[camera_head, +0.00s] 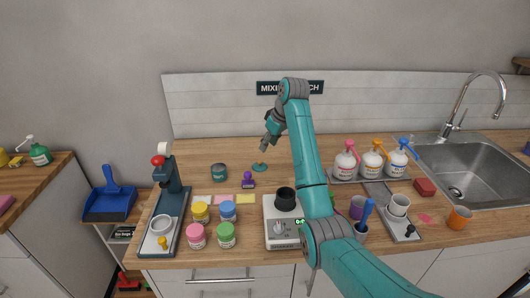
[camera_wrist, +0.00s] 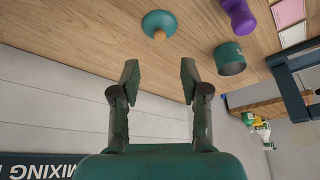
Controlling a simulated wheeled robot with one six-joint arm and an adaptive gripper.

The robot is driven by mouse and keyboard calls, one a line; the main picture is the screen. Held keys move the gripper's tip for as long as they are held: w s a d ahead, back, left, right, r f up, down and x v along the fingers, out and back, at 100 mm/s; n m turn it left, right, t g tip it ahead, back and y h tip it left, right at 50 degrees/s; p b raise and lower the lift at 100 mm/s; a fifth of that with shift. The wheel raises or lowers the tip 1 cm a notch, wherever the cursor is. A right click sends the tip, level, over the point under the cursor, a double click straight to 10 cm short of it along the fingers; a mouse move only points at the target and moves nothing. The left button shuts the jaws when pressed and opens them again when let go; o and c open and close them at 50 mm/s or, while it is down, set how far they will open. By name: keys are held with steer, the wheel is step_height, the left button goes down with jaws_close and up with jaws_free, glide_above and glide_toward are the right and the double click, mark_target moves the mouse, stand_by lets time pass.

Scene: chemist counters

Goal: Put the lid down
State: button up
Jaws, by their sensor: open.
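The lid, a teal disc with a small tan knob, rests on the wooden counter near the back in the head view (camera_head: 259,168). It also shows at the top of the wrist view (camera_wrist: 157,20), beyond my fingertips and apart from them. My gripper (camera_head: 265,146) is above the lid in the head view. In the wrist view my gripper (camera_wrist: 160,72) has its two fingers spread with nothing between them. A teal round jar (camera_head: 219,173) stands to the left of the lid; it also shows in the wrist view (camera_wrist: 229,62).
A purple figure-like piece (camera_head: 248,180) stands just in front of the lid. A white scale-like device (camera_head: 283,232) with a black cup, several paint-coloured jars (camera_head: 228,211) and a dark press (camera_head: 170,205) stand nearer the front. Pump bottles (camera_head: 372,160) are at right.

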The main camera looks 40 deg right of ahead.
steer(key=shift+v, duration=1.2)
